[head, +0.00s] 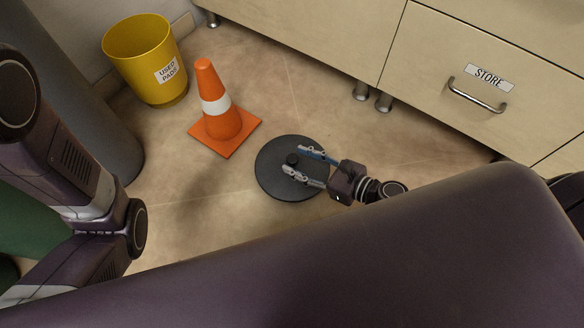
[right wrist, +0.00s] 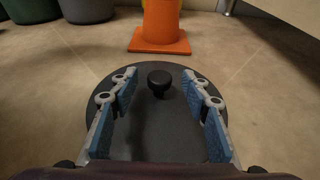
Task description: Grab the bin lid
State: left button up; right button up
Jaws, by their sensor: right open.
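The bin lid (head: 276,185) is a flat dark grey disc lying on the floor. It has a small black knob (head: 292,159) in its middle. My right gripper (head: 295,160) is open over the lid, with its fingers on either side of the knob in the head view. In the right wrist view, the lid (right wrist: 150,135) lies below the open fingers (right wrist: 160,98), and the knob (right wrist: 159,82) stands between and a little beyond the fingertips, untouched. My left arm is at the left of the head view, but its gripper is not visible.
An orange traffic cone (head: 222,122) stands just beyond the lid. A yellow bin (head: 140,62) labelled "USED PADS" stands at the back left by the wall. A cabinet with a "STORE" drawer (head: 450,120) is at the right. Floor left of the lid is clear.

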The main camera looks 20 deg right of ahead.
jog(key=shift+x, duration=1.35)
jog(key=shift+c, duration=0.4)
grip_shut()
